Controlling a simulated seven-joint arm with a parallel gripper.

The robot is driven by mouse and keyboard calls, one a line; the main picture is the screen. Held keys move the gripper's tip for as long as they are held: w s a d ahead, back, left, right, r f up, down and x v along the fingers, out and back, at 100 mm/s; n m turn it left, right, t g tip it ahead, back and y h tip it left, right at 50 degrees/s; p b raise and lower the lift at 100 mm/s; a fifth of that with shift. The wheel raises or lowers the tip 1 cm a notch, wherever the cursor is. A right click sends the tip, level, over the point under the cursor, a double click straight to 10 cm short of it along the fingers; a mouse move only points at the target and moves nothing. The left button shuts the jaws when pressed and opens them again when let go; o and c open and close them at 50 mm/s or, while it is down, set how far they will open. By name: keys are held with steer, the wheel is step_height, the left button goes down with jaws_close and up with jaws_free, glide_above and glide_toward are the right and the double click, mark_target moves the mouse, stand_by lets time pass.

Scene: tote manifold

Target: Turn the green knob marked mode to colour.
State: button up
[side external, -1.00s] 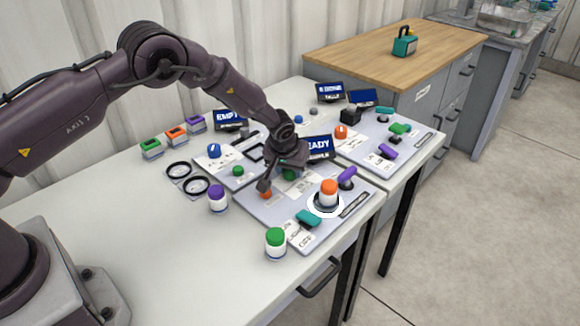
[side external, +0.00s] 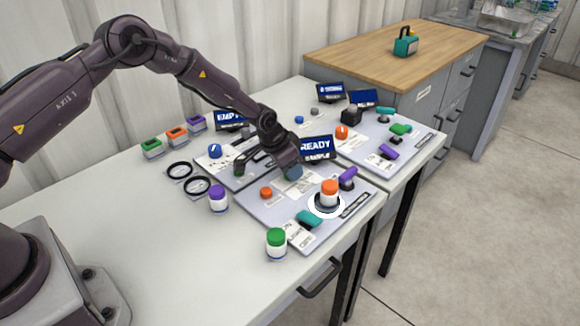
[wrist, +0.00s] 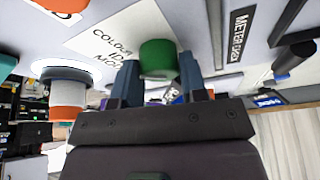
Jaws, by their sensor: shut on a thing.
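The green knob (wrist: 158,60) stands on the near grey panel (side external: 250,205), beside a white label (wrist: 112,45) with "COLOUR" and apparently "MODE" on it. My gripper (wrist: 158,78) is shut on the knob, with one blue-grey finger on each side of it. In the side external view my gripper (side external: 292,173) is low over the middle of this panel and its fingers hide the knob. I cannot read which mark the knob points to. A screen (side external: 317,148) behind the gripper reads "READY" and "SAMPLE".
On the same panel are an orange knob (side external: 265,192), an orange-capped jar (side external: 329,194) on a white-ringed base, a purple handle (side external: 347,178) and a teal handle (side external: 309,218). Purple-capped (side external: 217,200) and green-capped (side external: 276,243) jars stand near the panel. The left front tabletop is clear.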

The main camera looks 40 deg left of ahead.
steer(key=shift+m, duration=0.6)
steer(key=shift+h, duration=0.3)
steer(key=o, duration=0.9)
steer(key=shift+r, duration=0.1)
steer(key=v, duration=1.2)
steer(key=shift+r, duration=0.4)
steer(key=shift+a, duration=0.1)
